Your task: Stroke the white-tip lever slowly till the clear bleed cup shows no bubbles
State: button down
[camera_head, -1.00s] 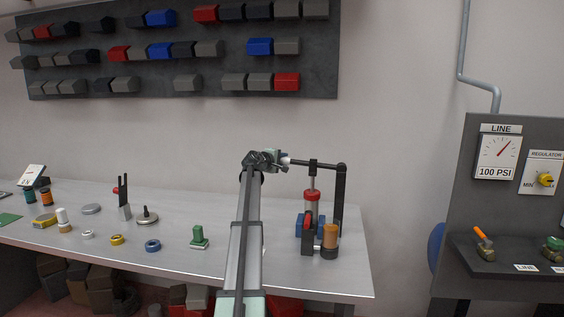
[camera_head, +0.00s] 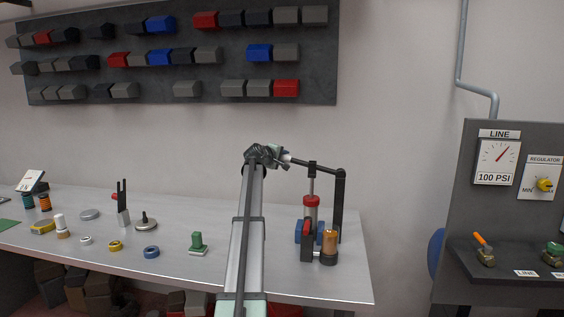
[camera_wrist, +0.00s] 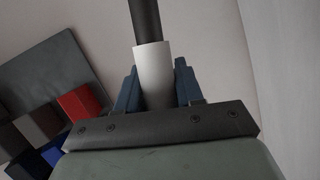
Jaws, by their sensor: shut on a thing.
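The white-tip lever (camera_head: 315,164) is a dark bar that slopes up to the left from a black upright post on a small pump unit (camera_head: 311,222). The pump has a red collar and blue parts. My gripper (camera_head: 284,155) is shut on the lever's white tip, which hardly shows in the head view. In the wrist view the white tip (camera_wrist: 153,73) sits between my blue fingers (camera_wrist: 155,88), with the dark bar running upward. A small amber-brown cup (camera_head: 330,240) stands at the pump's front right. I see no clear cup, and bubbles are too small to tell.
On the bench (camera_head: 190,262) stand a green-topped part (camera_head: 197,242), a blue ring (camera_head: 152,252) and several small parts further left. A gauge panel (camera_head: 515,220) is at right. Bins hang on the wall board (camera_head: 215,72) behind.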

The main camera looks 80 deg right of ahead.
jog(key=c, duration=0.8)
grip_release()
jog(key=v, duration=1.4)
